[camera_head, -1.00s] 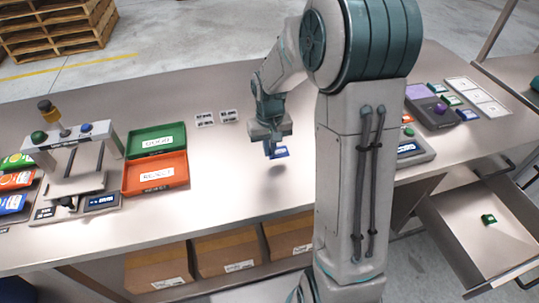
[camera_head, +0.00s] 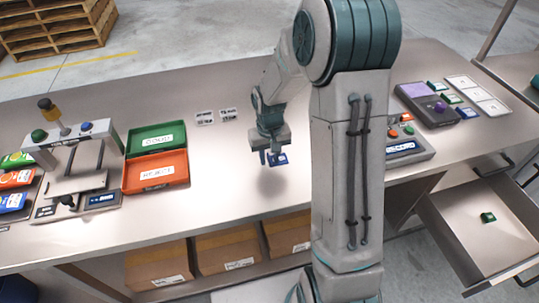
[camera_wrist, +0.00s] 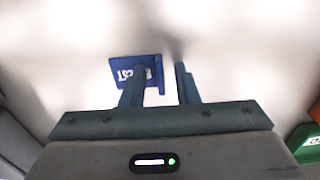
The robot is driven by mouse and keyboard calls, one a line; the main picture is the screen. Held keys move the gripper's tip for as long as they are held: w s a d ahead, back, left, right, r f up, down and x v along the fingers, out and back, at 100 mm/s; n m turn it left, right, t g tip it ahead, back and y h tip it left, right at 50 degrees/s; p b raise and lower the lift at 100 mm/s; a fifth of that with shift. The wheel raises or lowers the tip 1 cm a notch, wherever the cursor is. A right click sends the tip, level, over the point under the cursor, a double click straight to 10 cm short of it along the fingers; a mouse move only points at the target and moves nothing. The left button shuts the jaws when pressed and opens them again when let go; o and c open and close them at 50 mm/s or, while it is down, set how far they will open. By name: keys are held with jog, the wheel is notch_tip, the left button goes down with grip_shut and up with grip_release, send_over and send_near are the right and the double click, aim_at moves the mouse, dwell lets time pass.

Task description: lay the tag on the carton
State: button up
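The blue tag (camera_head: 279,159) with white lettering is below my gripper (camera_head: 270,158), over the middle of the table. In the wrist view the tag (camera_wrist: 121,69) has a raised strip along its right edge. My gripper's two fingers (camera_wrist: 161,80) stand apart with a clear gap. The left finger overlaps the tag's face and the strip lies between the fingers; I see no grip on it. I cannot tell whether the tag touches the table. Brown cartons with white labels, the left (camera_head: 158,264), middle (camera_head: 227,250) and right (camera_head: 287,235), sit under the tabletop.
A green tray (camera_head: 130,144) and an orange tray (camera_head: 127,185) lie left of my gripper, near a weigher (camera_head: 75,186). A device with buttons (camera_head: 415,143) stands right. An open drawer (camera_head: 470,226) holds a green piece. The table front is clear.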

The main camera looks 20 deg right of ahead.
aim_at(270, 159)
notch_tip(270, 159, up, 12)
jog(key=s+r+t, duration=0.1)
jog(key=s+r, duration=0.1)
jog(key=s, duration=0.8)
jog(key=s+r+t, duration=0.2)
jog(key=s+r, duration=0.1)
jog(key=s, duration=0.6)
jog(key=shift+s+a+r, duration=0.15)
jog(key=shift+s+a, duration=0.1)
jog(key=shift+s, duration=0.1)
jog(key=shift+o, duration=0.9)
jog(key=shift+s, duration=0.1)
